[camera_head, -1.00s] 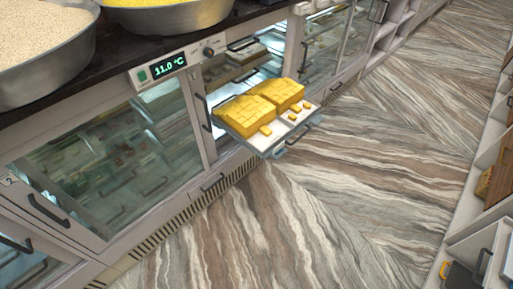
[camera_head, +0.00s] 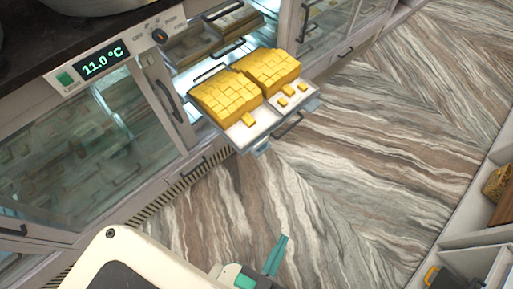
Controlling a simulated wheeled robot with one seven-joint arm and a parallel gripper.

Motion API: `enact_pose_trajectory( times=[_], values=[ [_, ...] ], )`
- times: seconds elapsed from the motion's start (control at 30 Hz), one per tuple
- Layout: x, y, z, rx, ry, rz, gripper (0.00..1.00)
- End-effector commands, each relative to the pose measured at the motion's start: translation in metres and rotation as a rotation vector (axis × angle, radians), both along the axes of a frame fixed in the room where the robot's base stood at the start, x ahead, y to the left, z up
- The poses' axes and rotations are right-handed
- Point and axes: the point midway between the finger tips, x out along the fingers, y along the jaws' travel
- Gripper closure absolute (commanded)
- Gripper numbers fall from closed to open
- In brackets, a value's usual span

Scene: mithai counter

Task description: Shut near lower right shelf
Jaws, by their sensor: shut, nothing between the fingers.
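A shelf (camera_head: 258,133) is pulled out of the glass-fronted counter and juts over the floor. My gripper (camera_head: 283,240) shows at the bottom of the picture, teal fingers shut and empty. It is below the shelf in the picture and apart from it. Part of my gripper is cut off by the bottom edge.
The counter's closed glass doors (camera_head: 75,165) are at left, under a temperature display (camera_head: 101,62) reading 11.0 °C. More trays (camera_head: 195,40) sit inside the open bay. Open shelving (camera_head: 480,215) stands at right. The striped floor (camera_head: 370,150) between is clear.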

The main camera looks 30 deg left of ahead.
Motion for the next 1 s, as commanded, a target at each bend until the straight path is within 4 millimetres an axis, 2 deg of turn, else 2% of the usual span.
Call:
enact_pose_trajectory(
  times=[0.27,0.4,0.53,0.63,0.73,0.87,1.0],
  values=[
    [0.047,-0.012,-0.109,0.211,0.215,-0.042,1.0],
    [0.077,-0.006,-0.16,0.353,0.345,-0.047,1.0],
    [0.108,0.009,-0.195,0.489,0.462,-0.028,1.0],
    [0.132,0.026,-0.213,0.593,0.553,0.008,1.0],
    [0.156,0.046,-0.222,0.699,0.641,0.056,1.0],
    [0.187,0.076,-0.219,0.826,0.75,0.146,1.0],
    [0.213,0.106,-0.202,0.938,0.851,0.256,1.0]
  ],
)
